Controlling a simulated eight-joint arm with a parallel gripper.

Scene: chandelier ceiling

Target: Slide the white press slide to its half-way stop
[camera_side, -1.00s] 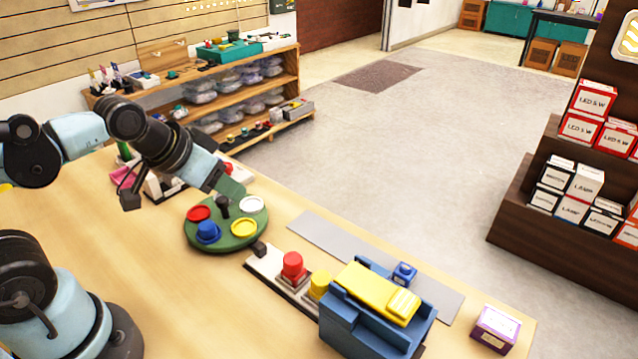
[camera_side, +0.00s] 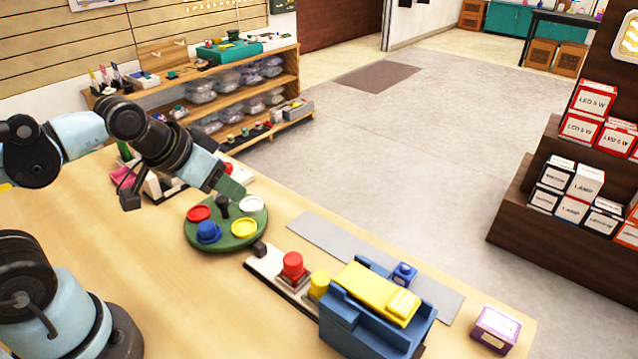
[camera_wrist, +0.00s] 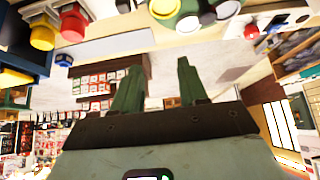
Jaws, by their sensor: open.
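A white slide strip (camera_side: 266,261) lies on the table between the green round plate and the blue press body (camera_side: 365,325). A dark block (camera_side: 259,249) sits at its far end and a red cylinder (camera_side: 292,266) on a small base stands by it. A yellow cylinder (camera_side: 319,285) stands between the strip and the press. A yellow slab (camera_side: 378,291) lies across the top of the press. My gripper (camera_side: 232,188) is above the far side of the green plate, away from the strip. In the wrist view my gripper (camera_wrist: 158,70) has its green fingers spread, with nothing between them.
The green round plate (camera_side: 226,241) holds red, white, yellow and blue pieces and a dark knob. A grey strip (camera_side: 350,250) runs along the table's far edge. A small blue block (camera_side: 404,273) and a purple box (camera_side: 495,329) stand to the right. The front-middle table is clear.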

